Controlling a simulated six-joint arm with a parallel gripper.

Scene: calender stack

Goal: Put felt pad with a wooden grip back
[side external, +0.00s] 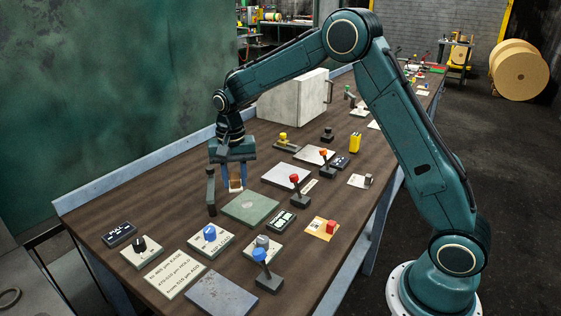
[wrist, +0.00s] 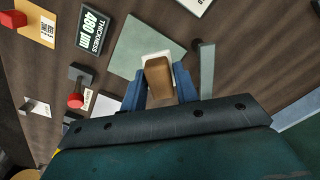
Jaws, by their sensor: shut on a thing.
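The felt pad with a wooden grip shows its tan wooden block (wrist: 159,78) and white felt (wrist: 155,55) in the wrist view. In the side view the pad (side external: 236,184) hangs low at the far edge of a green-grey plate (side external: 250,208). My gripper (side external: 234,174) is shut on the wooden grip, with a blue finger on each side. In the wrist view the felt overlaps the edge of the plate (wrist: 135,42). I cannot tell whether the felt touches the plate or the table.
A dark upright lever (side external: 211,191) stands close left of my gripper. Red (side external: 295,188) and blue (side external: 261,263) knobbed levers and a thickness display (side external: 280,220) stand nearer the front. A grey cabinet (side external: 292,97) stands behind. Some bare table lies left of the lever.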

